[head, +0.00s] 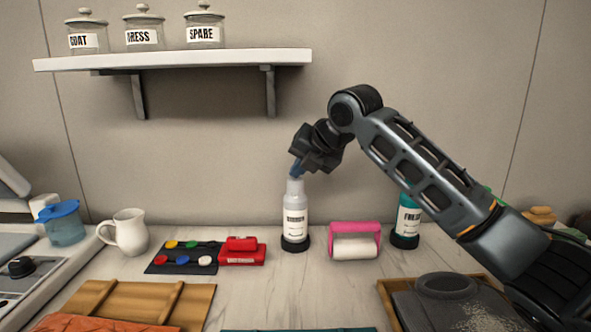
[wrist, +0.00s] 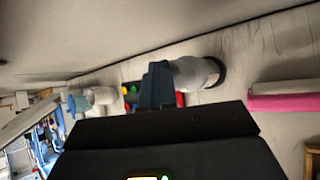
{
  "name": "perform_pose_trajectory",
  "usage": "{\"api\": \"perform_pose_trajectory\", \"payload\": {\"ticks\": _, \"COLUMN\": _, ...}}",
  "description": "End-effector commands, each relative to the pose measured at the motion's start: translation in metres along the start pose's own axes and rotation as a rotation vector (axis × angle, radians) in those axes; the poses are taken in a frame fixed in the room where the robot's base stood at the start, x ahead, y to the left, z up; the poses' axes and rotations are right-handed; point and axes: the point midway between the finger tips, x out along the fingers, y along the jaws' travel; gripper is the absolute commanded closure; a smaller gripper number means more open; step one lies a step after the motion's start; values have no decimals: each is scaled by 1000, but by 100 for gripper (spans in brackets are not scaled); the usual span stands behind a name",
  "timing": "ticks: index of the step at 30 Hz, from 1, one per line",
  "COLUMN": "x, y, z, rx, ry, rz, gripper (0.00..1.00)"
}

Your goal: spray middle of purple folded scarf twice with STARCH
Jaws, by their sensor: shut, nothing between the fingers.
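A teal bottle (head: 408,218) with a partly hidden label stands farther right, behind my arm. No purple folded scarf shows in either view.
A pink roller (head: 354,228) and a red box (head: 242,251) flank the bottle. A shelf (head: 190,58) holds jars above. Central counter is clear.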

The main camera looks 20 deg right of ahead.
Motion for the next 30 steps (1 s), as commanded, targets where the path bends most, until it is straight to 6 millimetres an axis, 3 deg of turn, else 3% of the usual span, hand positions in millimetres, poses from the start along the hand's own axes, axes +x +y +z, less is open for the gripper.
{"api": "perform_pose_trajectory", "payload": {"ticks": 1, "x": 9, "y": -7, "z": -10, "rx": 2, "ry": 19, "rz": -14, "gripper": 100}}
{"api": "perform_pose_trajectory", "payload": {"ticks": 4, "x": 10, "y": -7, "z": -10, "rx": 2, "ry": 19, "rz": -14, "gripper": 100}}
{"api": "perform_pose_trajectory", "payload": {"ticks": 30, "x": 2, "y": -1, "z": -4, "rx": 2, "ry": 19, "rz": -15, "gripper": 100}}
